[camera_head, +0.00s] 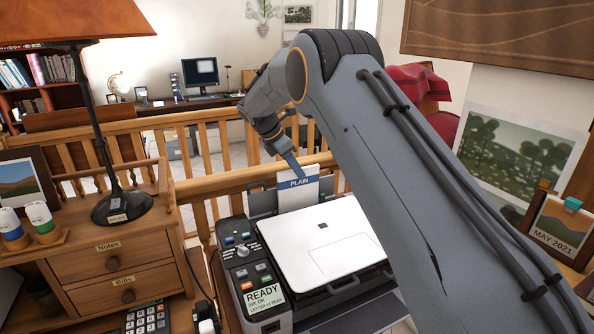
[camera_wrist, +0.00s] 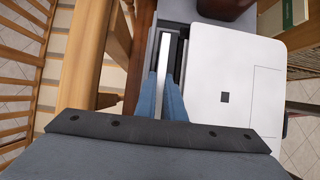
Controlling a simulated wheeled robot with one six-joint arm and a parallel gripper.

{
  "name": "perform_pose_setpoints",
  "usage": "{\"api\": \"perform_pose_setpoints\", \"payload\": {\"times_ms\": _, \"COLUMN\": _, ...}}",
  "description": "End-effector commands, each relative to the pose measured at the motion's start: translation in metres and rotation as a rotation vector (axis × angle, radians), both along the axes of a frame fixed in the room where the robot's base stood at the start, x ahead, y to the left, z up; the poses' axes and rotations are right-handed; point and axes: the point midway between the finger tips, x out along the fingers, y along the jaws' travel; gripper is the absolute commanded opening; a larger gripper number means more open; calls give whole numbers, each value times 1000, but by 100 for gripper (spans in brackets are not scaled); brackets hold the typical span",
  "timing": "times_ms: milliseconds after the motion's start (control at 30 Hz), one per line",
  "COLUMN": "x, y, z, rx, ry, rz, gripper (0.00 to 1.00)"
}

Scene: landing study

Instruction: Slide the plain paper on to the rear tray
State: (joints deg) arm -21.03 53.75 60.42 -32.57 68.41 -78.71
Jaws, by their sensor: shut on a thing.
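The plain paper (camera_head: 298,192) is a white stack with a blue band reading PLAIN, standing upright at the back of the printer (camera_head: 321,241). The dark rear tray (camera_head: 262,201) shows beside it, behind the white lid. The paper's lower edge is hidden behind the lid, so I cannot tell how deep it sits. My gripper (camera_head: 294,168) is shut on the top of the paper. In the wrist view its blue fingers (camera_wrist: 167,97) close around the paper, seen edge-on as a pale strip (camera_wrist: 163,55) along the dark tray.
A wooden railing (camera_head: 225,180) runs close behind the printer. A drawer cabinet (camera_head: 115,262) with a lamp (camera_head: 122,207) stands left. A control panel with a READY label (camera_head: 264,298) is at the printer's left front. A calendar (camera_head: 556,228) stands right.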

Motion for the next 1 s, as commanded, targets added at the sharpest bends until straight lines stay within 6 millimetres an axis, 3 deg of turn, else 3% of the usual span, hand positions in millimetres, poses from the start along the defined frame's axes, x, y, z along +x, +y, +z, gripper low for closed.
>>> {"api": "perform_pose_setpoints", "payload": {"times_ms": 100, "x": 0, "y": 0, "z": -1, "rx": 0, "ry": 1, "rz": -1, "gripper": 0}}
{"api": "perform_pose_setpoints", "payload": {"times_ms": 133, "x": 0, "y": 0, "z": -1, "rx": 0, "ry": 0, "rz": 0, "gripper": 12}}
{"api": "perform_pose_setpoints", "payload": {"times_ms": 233, "x": 0, "y": 0, "z": -1, "rx": 0, "ry": 0, "rz": 0, "gripper": 29}}
{"api": "perform_pose_setpoints", "payload": {"times_ms": 267, "x": 0, "y": 0, "z": -1, "rx": 0, "ry": 0, "rz": 0, "gripper": 31}}
{"api": "perform_pose_setpoints", "payload": {"times_ms": 633, "x": -1, "y": 4, "z": 5, "rx": 1, "ry": -1, "rz": 0, "gripper": 31}}
{"api": "perform_pose_setpoints", "payload": {"times_ms": 1000, "x": -11, "y": 30, "z": 53, "rx": 1, "ry": -2, "rz": 1, "gripper": 31}}
